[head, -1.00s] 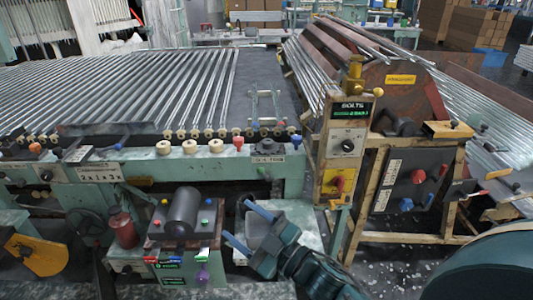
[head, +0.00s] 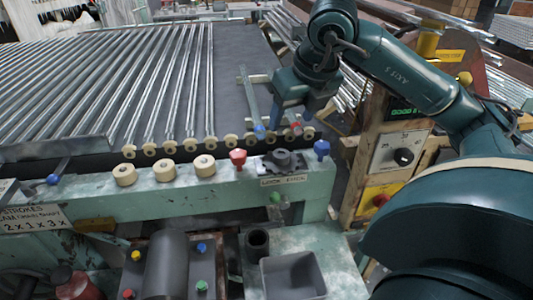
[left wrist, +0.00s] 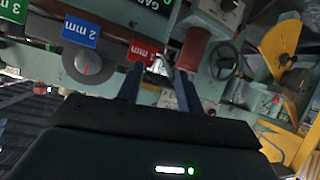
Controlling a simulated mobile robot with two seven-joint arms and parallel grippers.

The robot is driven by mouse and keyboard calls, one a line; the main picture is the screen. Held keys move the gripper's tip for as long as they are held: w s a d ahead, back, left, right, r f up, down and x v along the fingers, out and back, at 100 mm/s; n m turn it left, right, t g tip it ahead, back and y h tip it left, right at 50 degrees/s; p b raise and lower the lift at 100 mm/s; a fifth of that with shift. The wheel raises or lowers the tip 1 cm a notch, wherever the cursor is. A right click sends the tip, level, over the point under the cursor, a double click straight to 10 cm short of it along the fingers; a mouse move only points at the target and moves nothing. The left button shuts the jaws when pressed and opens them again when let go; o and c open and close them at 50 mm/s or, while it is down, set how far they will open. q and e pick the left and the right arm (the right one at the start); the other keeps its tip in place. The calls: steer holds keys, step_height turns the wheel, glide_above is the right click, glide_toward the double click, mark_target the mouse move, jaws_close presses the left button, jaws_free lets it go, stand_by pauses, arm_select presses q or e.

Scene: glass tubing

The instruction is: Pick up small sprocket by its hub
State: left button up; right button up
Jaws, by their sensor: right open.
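A small dark part with a raised round middle (head: 284,160) sits on the green front ledge in the head view, beside a label plate. It looks like the small sprocket with its hub, but its teeth are too small to make out. The sprocket is not seen there.
A red knob (head: 238,158) and a blue knob (head: 321,149) flank the dark part on the ledge. Several cream rollers (head: 204,166) stand to the left. A grey open bin (head: 293,276) and a dark cup (head: 257,243) are below. Glass tubes (head: 150,80) cover the bed behind.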

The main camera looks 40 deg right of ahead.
mark_target(282, 153)
steer(key=x, duration=1.2)
steer(key=shift+s+d+f, duration=0.3)
steer(key=shift+f, duration=0.1)
steer(key=shift+c, duration=0.4)
steer(key=c, duration=1.2)
steer(key=shift+o, duration=0.2)
steer(key=shift+r, duration=0.1)
